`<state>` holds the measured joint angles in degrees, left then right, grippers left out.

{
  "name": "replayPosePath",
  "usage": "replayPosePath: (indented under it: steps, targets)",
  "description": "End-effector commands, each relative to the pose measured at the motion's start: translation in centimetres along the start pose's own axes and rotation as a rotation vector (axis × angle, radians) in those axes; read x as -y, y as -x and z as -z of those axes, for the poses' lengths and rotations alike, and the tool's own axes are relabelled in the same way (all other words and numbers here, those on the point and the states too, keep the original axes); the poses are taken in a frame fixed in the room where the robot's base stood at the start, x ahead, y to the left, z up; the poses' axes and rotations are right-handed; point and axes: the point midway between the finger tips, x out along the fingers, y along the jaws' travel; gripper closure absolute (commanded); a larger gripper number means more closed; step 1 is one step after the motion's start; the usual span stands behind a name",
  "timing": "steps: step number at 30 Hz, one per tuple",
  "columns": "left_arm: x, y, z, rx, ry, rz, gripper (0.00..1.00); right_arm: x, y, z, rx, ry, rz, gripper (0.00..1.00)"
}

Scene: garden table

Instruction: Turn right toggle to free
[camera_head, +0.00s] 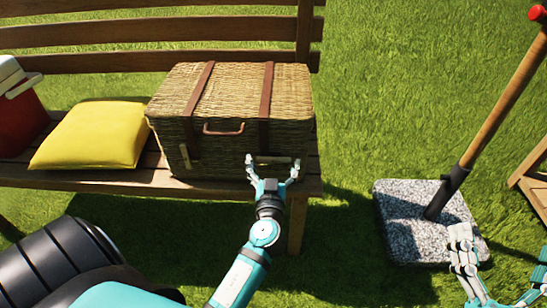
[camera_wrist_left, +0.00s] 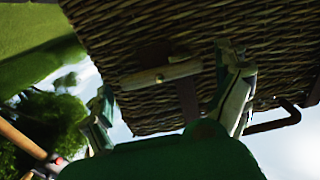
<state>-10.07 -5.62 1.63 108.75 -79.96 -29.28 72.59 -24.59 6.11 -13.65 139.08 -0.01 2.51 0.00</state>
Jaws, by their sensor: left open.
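A wicker basket (camera_head: 230,100) with two brown leather straps stands on the bench. The right toggle (camera_head: 274,159), a small pale wooden bar, lies crosswise at the lower end of the right strap (camera_head: 266,95). The left toggle (camera_head: 185,157) looks upright. My left gripper (camera_head: 272,168) is open at the basket's front, with one finger on each side of the right toggle. In the left wrist view the toggle (camera_wrist_left: 160,76) shows between the open fingers, apparently untouched. My right gripper (camera_head: 463,236) is at the lower right, away from the basket; its jaw state is unclear.
A yellow cushion (camera_head: 90,135) and a red and white cooler (camera_head: 20,115) are on the bench (camera_head: 150,180) left of the basket. A brown handle (camera_head: 222,129) sits between the straps. A stone slab (camera_head: 405,215) with a leaning wooden-handled tool (camera_head: 500,100) stands at right on grass.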

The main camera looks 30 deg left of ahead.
Motion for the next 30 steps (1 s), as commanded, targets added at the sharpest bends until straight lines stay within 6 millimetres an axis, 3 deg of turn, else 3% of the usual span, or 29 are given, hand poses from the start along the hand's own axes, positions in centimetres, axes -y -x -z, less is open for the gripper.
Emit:
replayPosePath:
  steps: [7,18,30]
  targets:
    - [-0.01,0.03,-0.01,0.000,0.000,0.000,0.00,-0.01,0.01,-0.04,0.002,0.000,0.000,0.00]
    - [0.00,0.02,-0.01,0.000,-0.001,0.000,0.48,0.00,0.01,-0.03,0.001,0.000,0.000,0.00]
    - [-0.02,0.01,-0.05,-0.001,-0.084,0.000,0.48,0.04,0.13,0.43,-0.033,-0.001,0.001,0.00]
